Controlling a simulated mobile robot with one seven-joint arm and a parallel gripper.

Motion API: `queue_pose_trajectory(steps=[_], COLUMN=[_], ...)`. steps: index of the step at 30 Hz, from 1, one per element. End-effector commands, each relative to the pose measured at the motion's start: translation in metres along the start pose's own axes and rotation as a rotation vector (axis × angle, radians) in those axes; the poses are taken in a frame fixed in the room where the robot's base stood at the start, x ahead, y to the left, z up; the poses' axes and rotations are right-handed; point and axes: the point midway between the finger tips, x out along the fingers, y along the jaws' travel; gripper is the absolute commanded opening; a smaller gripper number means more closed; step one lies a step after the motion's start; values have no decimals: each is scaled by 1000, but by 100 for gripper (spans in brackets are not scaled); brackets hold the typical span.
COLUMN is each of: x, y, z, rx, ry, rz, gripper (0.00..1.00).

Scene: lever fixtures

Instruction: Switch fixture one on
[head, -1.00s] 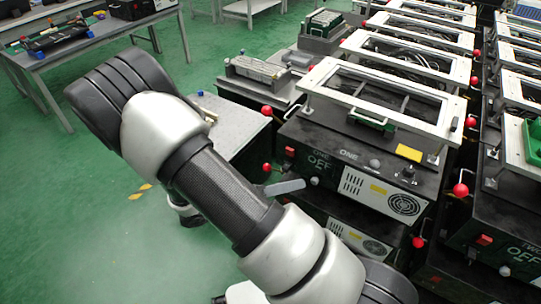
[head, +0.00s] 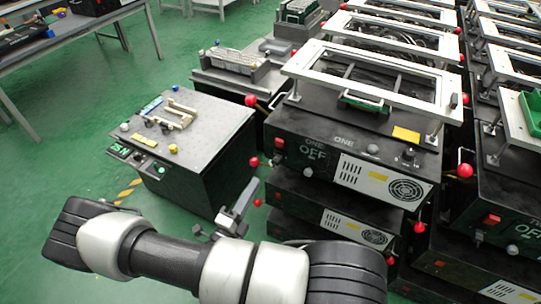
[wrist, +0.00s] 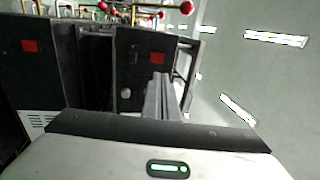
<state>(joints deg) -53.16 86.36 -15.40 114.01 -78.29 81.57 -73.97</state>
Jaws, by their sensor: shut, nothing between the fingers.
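Fixture one is a black box marked ONE and OFF (head: 340,150), in the middle right of the head view. A brass lever with a red ball (head: 251,100) sticks out at its upper left corner. A small dull red button (head: 279,144) is on its front. My gripper (head: 242,196) is in front of and left of the stack, lower than this ball and apart from it in the picture. Its grey fingers are together and empty. In the wrist view the fingers (wrist: 161,96) point toward dark boxes, with red balls (wrist: 103,6) beyond; which ball belongs to fixture one is unclear.
More red balls (head: 253,162) stick out lower on the stack's left side, close to my gripper. A grey-topped bench box (head: 215,112) stands left of the stack. Another fixture (head: 505,215) stands at the right. Green floor (head: 60,165) is open at the left.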

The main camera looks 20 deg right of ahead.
Motion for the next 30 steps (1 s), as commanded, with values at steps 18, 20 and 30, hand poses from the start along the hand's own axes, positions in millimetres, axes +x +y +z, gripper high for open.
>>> queue_pose_trajectory(steps=[18, 20, 30], x=[105, 115, 140], y=[1, 1, 0], z=[-2, -1, 0], rx=[2, 2, 2], ry=[5, 4, 1], rz=[0, -1, 1], gripper=[0, 0, 0])
